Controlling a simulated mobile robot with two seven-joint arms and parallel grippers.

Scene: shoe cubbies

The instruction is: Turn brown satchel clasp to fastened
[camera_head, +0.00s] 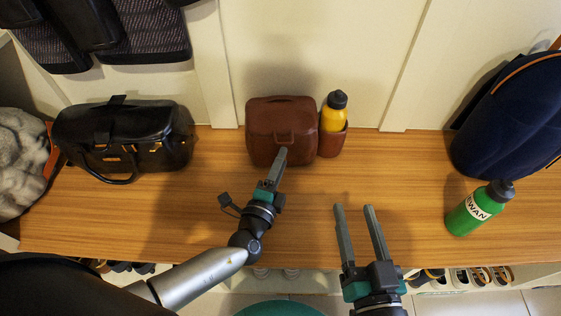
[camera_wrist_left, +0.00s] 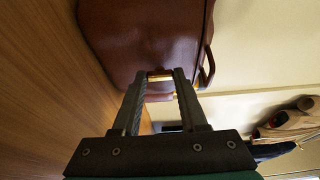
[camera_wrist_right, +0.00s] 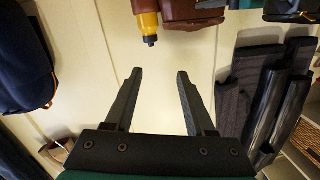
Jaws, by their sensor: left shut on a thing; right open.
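The brown satchel (camera_head: 265,116) stands upright on the wooden bench against the wall, with a brown side pocket holding a yellow bottle. My left gripper (camera_head: 281,156) is at the satchel's lower front. In the left wrist view its fingers (camera_wrist_left: 160,78) are closed around a small gold-coloured clasp (camera_wrist_left: 160,74) on the satchel's (camera_wrist_left: 148,30) front. The fingers hide part of the clasp, and I cannot tell which way it is turned. My right gripper (camera_head: 353,208) is open and empty above the bench, right of the satchel. It also shows open in the right wrist view (camera_wrist_right: 160,72).
A black handbag (camera_head: 125,138) stands left of the satchel. The yellow bottle (camera_head: 333,112) is close on its right. A green bottle (camera_head: 478,208) and a dark blue bag (camera_head: 512,115) are at the right. The wooden bench (camera_head: 400,165) is clear between satchel and green bottle.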

